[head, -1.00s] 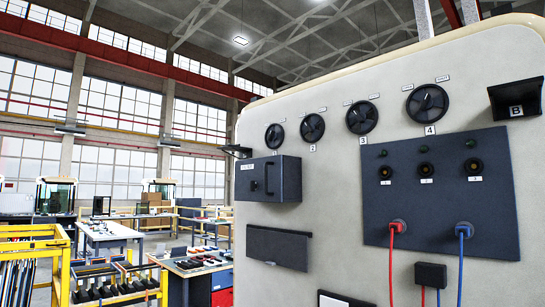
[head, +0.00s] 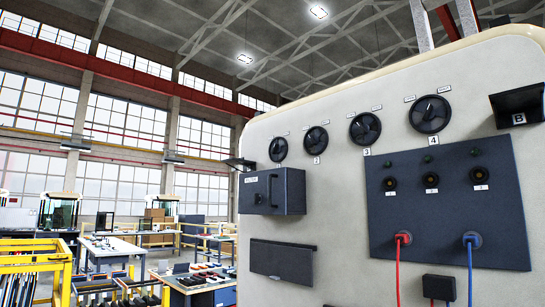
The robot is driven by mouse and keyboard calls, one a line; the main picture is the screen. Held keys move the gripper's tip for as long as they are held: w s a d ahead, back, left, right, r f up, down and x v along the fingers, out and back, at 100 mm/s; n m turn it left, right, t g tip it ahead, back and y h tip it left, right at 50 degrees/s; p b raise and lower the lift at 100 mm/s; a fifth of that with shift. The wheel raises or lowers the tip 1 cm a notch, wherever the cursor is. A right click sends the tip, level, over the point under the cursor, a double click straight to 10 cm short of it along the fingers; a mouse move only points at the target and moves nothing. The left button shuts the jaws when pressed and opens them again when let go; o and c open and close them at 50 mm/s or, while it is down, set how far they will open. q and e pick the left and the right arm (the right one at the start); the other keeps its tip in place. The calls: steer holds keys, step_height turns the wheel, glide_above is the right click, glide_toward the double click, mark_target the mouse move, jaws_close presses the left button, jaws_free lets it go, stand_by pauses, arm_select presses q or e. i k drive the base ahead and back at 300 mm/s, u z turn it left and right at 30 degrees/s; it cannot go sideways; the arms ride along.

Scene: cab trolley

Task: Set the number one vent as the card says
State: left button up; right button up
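The cab panel (head: 340,200) fills the right side of the head view. A row of round black vents runs along its top. The leftmost vent (head: 278,149) is the smallest in view; its number label is too small to read. To its right are vent 2 (head: 316,140), vent 3 (head: 365,128) and vent 4 (head: 430,114), each with small labels above. The vent settings are too small to tell surely. No card can be made out. Neither of my grippers is in view.
A dark box with a handle (head: 272,191) juts out below the leftmost vent, with a dark flap (head: 283,261) under it. A dark socket plate (head: 447,200) holds a red plug (head: 403,238) and a blue plug (head: 472,240). Bracket B (head: 517,105) sticks out at right. Workbenches stand far left.

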mark_target(277, 149)
steer(key=z, duration=0.15)
steer(key=i, duration=1.7)
steer(key=z, duration=0.1)
